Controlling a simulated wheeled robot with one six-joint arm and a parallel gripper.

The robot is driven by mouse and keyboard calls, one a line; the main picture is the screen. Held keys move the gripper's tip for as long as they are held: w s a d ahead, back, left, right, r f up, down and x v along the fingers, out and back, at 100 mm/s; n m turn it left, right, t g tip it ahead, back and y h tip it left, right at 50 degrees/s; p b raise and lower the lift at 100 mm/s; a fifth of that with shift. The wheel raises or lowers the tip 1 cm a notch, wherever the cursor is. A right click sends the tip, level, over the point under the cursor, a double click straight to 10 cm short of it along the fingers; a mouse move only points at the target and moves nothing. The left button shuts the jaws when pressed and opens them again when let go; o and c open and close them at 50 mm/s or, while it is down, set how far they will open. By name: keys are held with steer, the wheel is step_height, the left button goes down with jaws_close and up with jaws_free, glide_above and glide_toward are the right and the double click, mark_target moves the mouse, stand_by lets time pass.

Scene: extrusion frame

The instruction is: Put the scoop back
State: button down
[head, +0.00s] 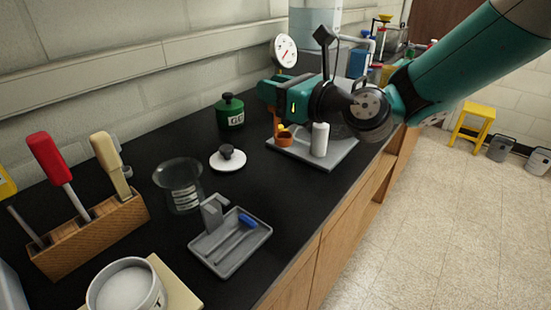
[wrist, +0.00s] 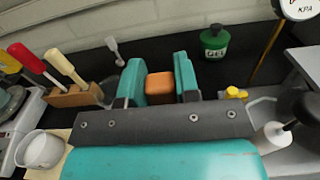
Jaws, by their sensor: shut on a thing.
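My gripper (wrist: 160,84) is shut on an orange-brown piece (wrist: 159,88), which shows between the two teal fingers in the wrist view. It looks like a handle end, perhaps the scoop's. A brown part (head: 277,119) shows just below the fingers, above a small brown cup-like thing (head: 284,140). I cannot tell whether these two are joined. No scoop bowl is clearly visible.
A wooden block (head: 90,235) holds several upright tools. A beaker (head: 180,190), white lid (head: 228,160), green jar (head: 230,110) and grey tray (head: 222,263) with a blue-handled tool stand nearby. The grey plate (head: 335,155) bears a white bottle (head: 320,140). A gauge (head: 285,50) stands behind my gripper.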

mark_target(283, 139)
step_height(283, 139, down, 12)
steer(key=b, duration=0.3)
steer(key=shift+f, duration=0.25)
steer(key=shift+f, duration=0.1)
steer(key=c, duration=0.8)
jaws_free()
steer(key=shift+c, duration=0.2)
